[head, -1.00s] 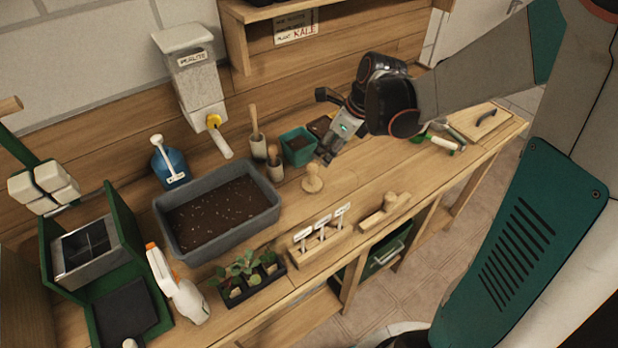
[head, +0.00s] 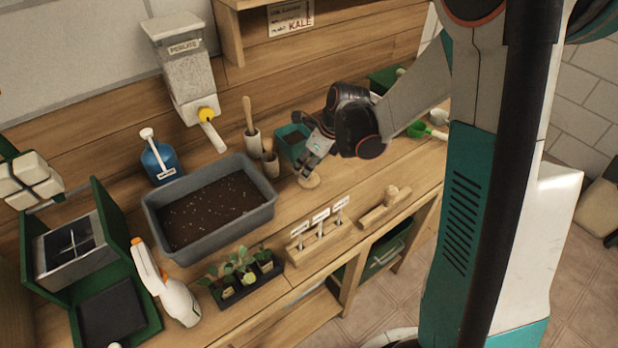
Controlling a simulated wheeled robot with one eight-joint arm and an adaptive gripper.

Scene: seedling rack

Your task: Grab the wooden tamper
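A grey soil tub (head: 150,222) lies left of the tamper. A teal pot (head: 291,142) and wooden-handled tools in holders (head: 252,142) stand close behind. A label rack (head: 318,243) and a wooden block with a knob (head: 385,207) sit in front.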

